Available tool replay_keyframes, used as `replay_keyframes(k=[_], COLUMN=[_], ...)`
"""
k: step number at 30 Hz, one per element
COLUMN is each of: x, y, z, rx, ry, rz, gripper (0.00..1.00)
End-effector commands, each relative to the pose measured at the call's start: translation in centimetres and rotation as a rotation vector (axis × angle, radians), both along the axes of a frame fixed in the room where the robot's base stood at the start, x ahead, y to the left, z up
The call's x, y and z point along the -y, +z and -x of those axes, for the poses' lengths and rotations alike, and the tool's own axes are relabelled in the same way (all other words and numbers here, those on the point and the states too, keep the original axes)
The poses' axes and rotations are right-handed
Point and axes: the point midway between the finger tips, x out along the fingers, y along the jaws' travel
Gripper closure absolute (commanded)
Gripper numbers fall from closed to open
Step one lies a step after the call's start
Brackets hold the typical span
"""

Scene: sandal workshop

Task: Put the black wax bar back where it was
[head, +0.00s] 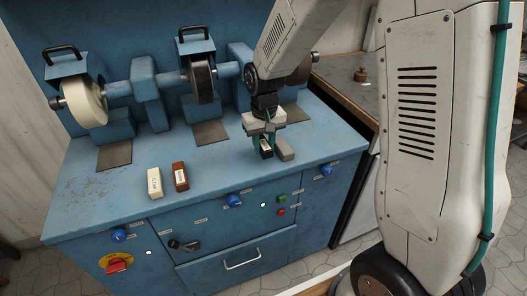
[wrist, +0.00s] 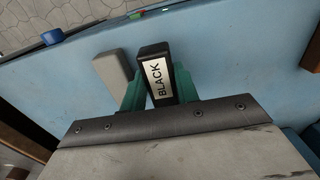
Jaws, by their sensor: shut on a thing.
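The black wax bar (wrist: 155,55) with its white "BLACK" label is between the green fingers of my gripper (wrist: 158,90) in the wrist view. My gripper is shut on it. In the head view my gripper (head: 266,142) points down over the right part of the blue bench top, and the black bar (head: 266,152) shows at its fingertips. I cannot tell whether the bar touches the bench. A grey bar (head: 285,149) lies just right of it in the head view; the same grey bar (wrist: 112,71) is left of it in the wrist view.
A white bar (head: 155,183) and a brown bar (head: 181,176) stand further left on the blue bench (head: 110,205). Polishing wheels, including a cream one (head: 85,103) and a dark one (head: 202,82), stand behind. The bench front between the brown bar and my gripper is clear.

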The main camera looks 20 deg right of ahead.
Motion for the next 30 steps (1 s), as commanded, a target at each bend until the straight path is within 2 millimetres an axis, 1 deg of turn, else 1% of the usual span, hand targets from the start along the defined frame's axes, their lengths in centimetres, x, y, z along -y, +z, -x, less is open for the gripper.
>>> replay_keyframes(k=[2,6,9,19,20,21,22,30], x=[0.1,0.1,0.1,0.1,0.1,0.1,0.1,0.1], y=[-0.2,-2.6,-3.5,-3.9,-3.9,-3.9,-3.9,-3.8], z=[-0.8,-0.5,-0.5,-0.5,-0.5,-0.5,-0.5,-0.6], rx=[0.000,-0.004,-0.001,-0.001,-0.001,0.000,0.000,0.000], ry=[-0.001,0.000,0.000,0.000,0.000,0.000,0.000,0.000], rz=[0.000,0.000,0.000,0.000,0.000,0.000,0.000,0.000], gripper=[0.92,0.92,0.92,0.92,0.67,0.56,0.48,0.48])
